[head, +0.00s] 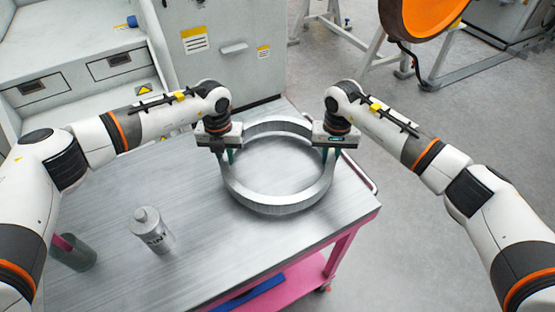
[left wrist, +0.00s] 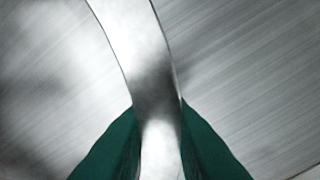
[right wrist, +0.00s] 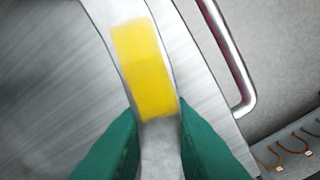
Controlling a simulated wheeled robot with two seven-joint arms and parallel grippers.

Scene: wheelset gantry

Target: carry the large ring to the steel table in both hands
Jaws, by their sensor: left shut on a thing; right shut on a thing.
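The large ring (head: 277,205) is a wide grey metal band, level at the right end of the steel table (head: 190,262). It is on or just above the top; I cannot tell which. My left gripper (head: 229,158) is shut on its left side, and the left wrist view shows green fingers on both faces of the ring wall (left wrist: 140,45). My right gripper (head: 331,156) is shut on its right side. In the right wrist view a yellow patch marks the ring wall (right wrist: 145,70) just ahead of the fingers. The wall between the fingertips is partly hidden.
A grey bottle (head: 152,230) and a dark cup (head: 73,252) with a pink item stand at the table's left. A rail handle (head: 362,175) runs along the right edge. A cabinet (head: 230,50) stands behind. An orange disc (head: 425,12) on a stand is at back right.

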